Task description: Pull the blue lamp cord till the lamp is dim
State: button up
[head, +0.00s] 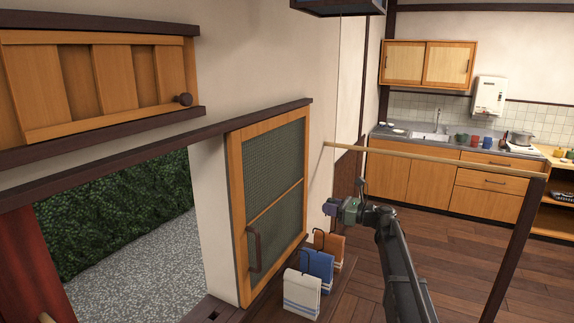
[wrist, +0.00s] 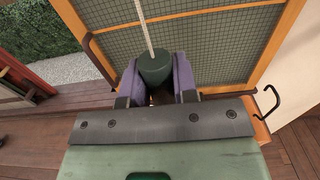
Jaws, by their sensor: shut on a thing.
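A thin pale cord (head: 337,90) hangs straight down from the dark-framed lamp (head: 338,12) at the top edge of the head view. In the wrist view the cord (wrist: 145,22) ends in a dark green pull knob (wrist: 155,68); I see no blue on it. My gripper (head: 332,208) is shut on this knob, with its purple fingers on both sides, as the wrist view shows (wrist: 155,80). Only the lamp's lower part shows, so I cannot tell how bright it is.
A mesh-panelled wooden door (head: 270,190) stands close behind my gripper. Several folded cloth bags, white (head: 302,293), blue (head: 318,265) and orange (head: 330,244), stand below. A wooden rail (head: 430,158) crosses at right. A kitchen counter (head: 440,146) is farther back.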

jog(key=shift+f+b, duration=0.6)
jog(key=shift+f, duration=0.15)
jog(key=shift+r+p, duration=1.2)
jog(key=o, duration=0.9)
jog(key=shift+o, duration=0.2)
jog(key=v, duration=1)
jog(key=shift+s+d, duration=0.2)
jog(key=shift+d, duration=0.15)
